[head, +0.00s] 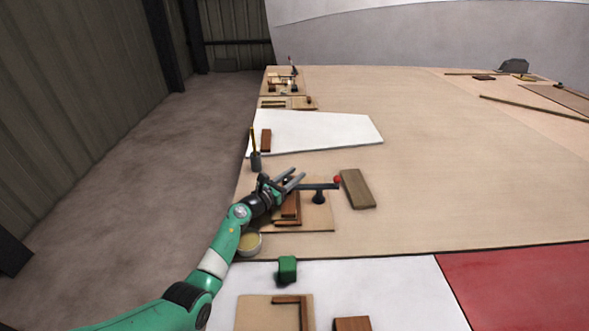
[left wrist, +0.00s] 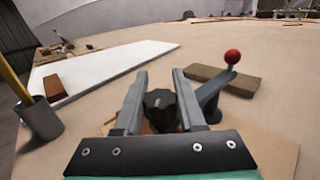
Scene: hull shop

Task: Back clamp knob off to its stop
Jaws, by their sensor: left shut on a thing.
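The clamp is a dark arm (head: 318,186) with a red ball end (head: 337,180), on a wooden base board (head: 318,218). In the left wrist view, the red ball (left wrist: 232,57) stands to the right of my fingers. The black lobed clamp knob (left wrist: 161,108) sits between the two grey fingers of my left gripper (left wrist: 160,78), which is shut on it. In the head view my left gripper (head: 298,180) is over the back of the base board and hides the knob. My right gripper is in neither view.
A brown block (head: 357,188) lies right of the clamp. A grey cup (head: 256,161) with a pencil-like stick stands at the table's left edge. A round tin (head: 248,244) and green block (head: 287,269) are nearer. A white panel (head: 310,131) lies behind.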

